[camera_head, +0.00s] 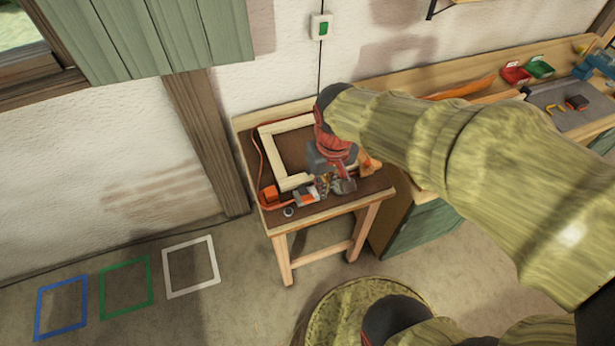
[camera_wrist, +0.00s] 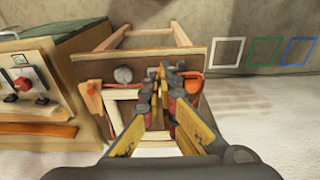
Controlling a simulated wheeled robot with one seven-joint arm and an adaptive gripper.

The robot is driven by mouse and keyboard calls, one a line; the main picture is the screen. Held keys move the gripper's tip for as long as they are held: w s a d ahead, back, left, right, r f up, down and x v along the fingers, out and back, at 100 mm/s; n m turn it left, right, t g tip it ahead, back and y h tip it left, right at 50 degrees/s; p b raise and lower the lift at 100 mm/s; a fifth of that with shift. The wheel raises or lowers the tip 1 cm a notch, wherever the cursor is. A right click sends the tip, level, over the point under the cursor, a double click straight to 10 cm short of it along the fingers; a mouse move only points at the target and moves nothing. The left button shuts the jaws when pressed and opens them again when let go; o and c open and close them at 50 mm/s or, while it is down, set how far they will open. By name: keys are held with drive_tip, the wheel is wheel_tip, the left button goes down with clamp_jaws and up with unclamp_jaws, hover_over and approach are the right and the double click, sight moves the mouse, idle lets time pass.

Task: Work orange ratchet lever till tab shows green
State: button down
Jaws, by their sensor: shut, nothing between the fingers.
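The pale wooden frame (camera_head: 277,165) lies on a small brown-topped table (camera_head: 357,200), with an orange strap (camera_head: 256,160) around it. A grey and orange ratchet (camera_head: 306,196) sits at the frame's near edge. My gripper (camera_head: 326,183) is low over the table, just right of the ratchet, shut and empty. In the wrist view my gripper (camera_wrist: 167,80) points at the table edge, with an orange part (camera_wrist: 192,85) just right of its fingertips. I cannot tell whether they touch. The lever's angle and the tab's colour are too small or hidden to tell.
An orange block (camera_head: 270,194) sits at the frame's left near corner. A workbench (camera_head: 480,90) with red and green bins stands right. A wall box (camera_head: 321,27) shows green. Blue, green and white floor squares (camera_head: 190,266) lie left. The floor between is clear.

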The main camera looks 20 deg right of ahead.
drive_tip(key=w+f+g+p, duration=0.1)
drive_tip(key=w+f+p, duration=0.2)
drive_tip(key=w+f, duration=0.45)
wheel_tip(320, 180, up, 2)
hover_over(307, 193)
drive_tip(key=shift+w+t, duration=0.1)
drive_tip(key=shift+t, duration=0.2)
drive_tip(key=f, duration=0.6)
drive_tip(key=f+b, duration=0.1)
drive_tip(key=f, duration=0.2)
drive_tip(key=shift+w+f, duration=0.35)
drive_tip(key=shift+w, duration=0.05)
drive_tip(key=f, duration=0.1)
drive_tip(key=s+f, duration=0.1)
drive_tip(key=f, duration=0.1)
drive_tip(key=shift+s+f, duration=0.3)
drive_tip(key=shift+f, duration=0.05)
